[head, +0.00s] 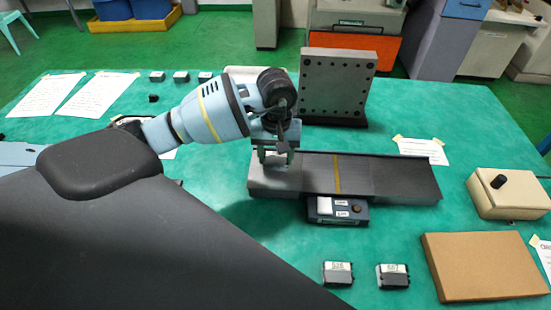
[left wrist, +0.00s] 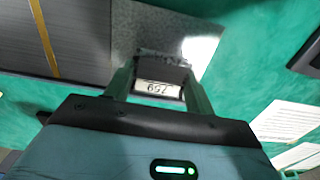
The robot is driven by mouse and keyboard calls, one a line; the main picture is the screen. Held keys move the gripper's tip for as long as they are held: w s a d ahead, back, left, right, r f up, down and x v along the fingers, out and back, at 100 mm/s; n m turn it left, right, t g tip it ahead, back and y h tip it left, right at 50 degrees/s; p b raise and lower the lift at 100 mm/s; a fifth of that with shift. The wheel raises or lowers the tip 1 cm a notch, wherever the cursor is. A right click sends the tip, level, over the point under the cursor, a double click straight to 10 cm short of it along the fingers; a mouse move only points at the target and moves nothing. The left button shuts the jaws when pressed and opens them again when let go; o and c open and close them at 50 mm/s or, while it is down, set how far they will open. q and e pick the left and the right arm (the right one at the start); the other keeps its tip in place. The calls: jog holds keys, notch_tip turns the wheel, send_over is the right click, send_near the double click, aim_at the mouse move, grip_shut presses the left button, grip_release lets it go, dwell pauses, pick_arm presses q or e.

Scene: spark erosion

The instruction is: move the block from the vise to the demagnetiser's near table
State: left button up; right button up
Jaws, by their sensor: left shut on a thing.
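My left gripper (head: 275,160) is over the left end of the long grey demagnetiser (head: 405,180), which has a yellow stripe across its middle. In the left wrist view the gripper (left wrist: 160,82) is shut on a small dark block (left wrist: 163,72) with a white numbered label. Behind the block is the bare grey table at this end of the demagnetiser (left wrist: 148,28). The block is mostly hidden by the fingers in the head view. I cannot tell whether it touches the table. I cannot make out the vise. My right gripper is not in view.
A drilled upright plate (head: 338,85) stands just behind the demagnetiser. A small dark unit (head: 338,211) sits at its front edge. Two label-topped blocks (head: 338,273) lie in front. A brown board (head: 483,266) and a beige knob box (head: 510,194) are at right.

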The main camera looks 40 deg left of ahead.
aim_at(276, 158)
pick_arm(q)
jog(key=shift+f, duration=0.85)
jog(key=shift+f, duration=0.2)
jog(key=o, duration=1.4)
notch_tip(276, 158, up, 12)
jog(key=shift+r, duration=0.15)
